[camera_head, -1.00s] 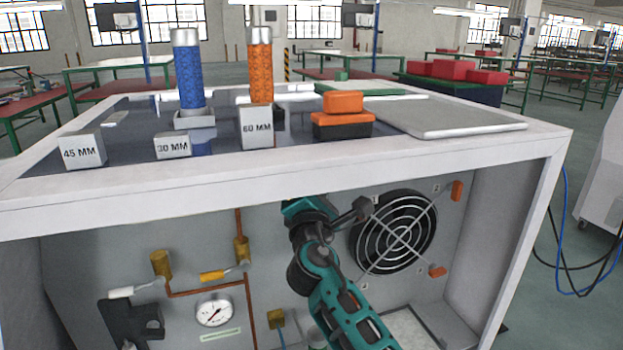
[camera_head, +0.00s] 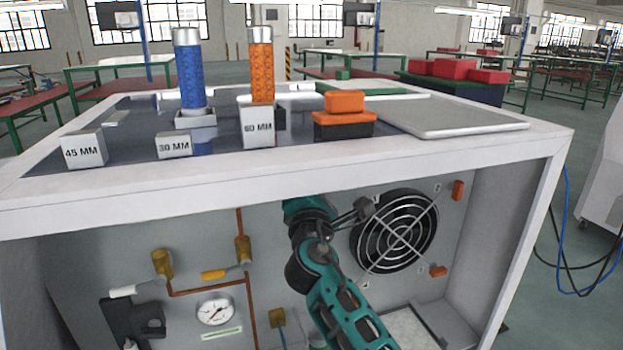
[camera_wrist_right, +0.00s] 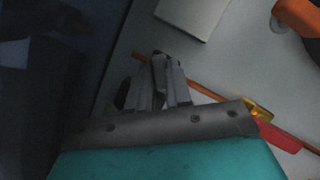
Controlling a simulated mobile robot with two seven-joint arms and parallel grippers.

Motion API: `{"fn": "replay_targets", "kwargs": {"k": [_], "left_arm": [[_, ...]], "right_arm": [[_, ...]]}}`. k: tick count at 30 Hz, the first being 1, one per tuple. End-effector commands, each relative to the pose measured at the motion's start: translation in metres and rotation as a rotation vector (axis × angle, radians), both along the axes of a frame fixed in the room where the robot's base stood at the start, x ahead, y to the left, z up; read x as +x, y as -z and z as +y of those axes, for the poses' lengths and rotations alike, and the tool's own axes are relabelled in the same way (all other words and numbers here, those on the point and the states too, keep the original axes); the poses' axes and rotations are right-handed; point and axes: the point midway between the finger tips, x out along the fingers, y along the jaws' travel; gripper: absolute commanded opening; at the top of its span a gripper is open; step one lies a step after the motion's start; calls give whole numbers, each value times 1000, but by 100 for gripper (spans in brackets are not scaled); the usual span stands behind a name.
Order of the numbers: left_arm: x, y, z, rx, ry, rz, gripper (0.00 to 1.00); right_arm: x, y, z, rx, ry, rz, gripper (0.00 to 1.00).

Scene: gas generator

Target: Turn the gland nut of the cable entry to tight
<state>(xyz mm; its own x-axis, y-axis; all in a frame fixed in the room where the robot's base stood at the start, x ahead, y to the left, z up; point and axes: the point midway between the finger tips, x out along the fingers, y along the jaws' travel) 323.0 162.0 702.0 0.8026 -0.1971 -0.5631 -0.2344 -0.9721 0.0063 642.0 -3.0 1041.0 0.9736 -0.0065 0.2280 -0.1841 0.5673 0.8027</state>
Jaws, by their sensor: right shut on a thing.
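My right arm reaches up into the open front of the housing in the head view. My right gripper (camera_head: 358,211) is at the upper left of the fan, in front of the back panel. Its fingers are shut on a small dark piece, which I take to be the gland nut; the fingers mostly hide it. In the right wrist view the grey fingers (camera_wrist_right: 160,78) are close together, and the piece between them is too dark to make out. The nut's marks and the cable entry cannot be told apart. My left gripper does not show.
The round fan grille (camera_head: 395,232) is just right of the gripper. Copper pipe, yellow valves and a gauge (camera_head: 215,311) are on the panel to the left. The housing's top edge (camera_head: 300,185) runs above the arm. Blocks and cylinders stand on top.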

Motion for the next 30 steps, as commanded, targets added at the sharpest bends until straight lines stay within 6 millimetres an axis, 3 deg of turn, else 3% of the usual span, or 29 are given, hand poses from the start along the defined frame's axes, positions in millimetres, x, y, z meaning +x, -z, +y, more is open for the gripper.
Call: {"fn": "replay_targets", "kwargs": {"k": [18,30], "left_arm": [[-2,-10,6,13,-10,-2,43],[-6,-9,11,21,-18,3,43]], "right_arm": [[0,-5,1,409,0,131,0],[0,-5,1,523,0,168,0]]}}
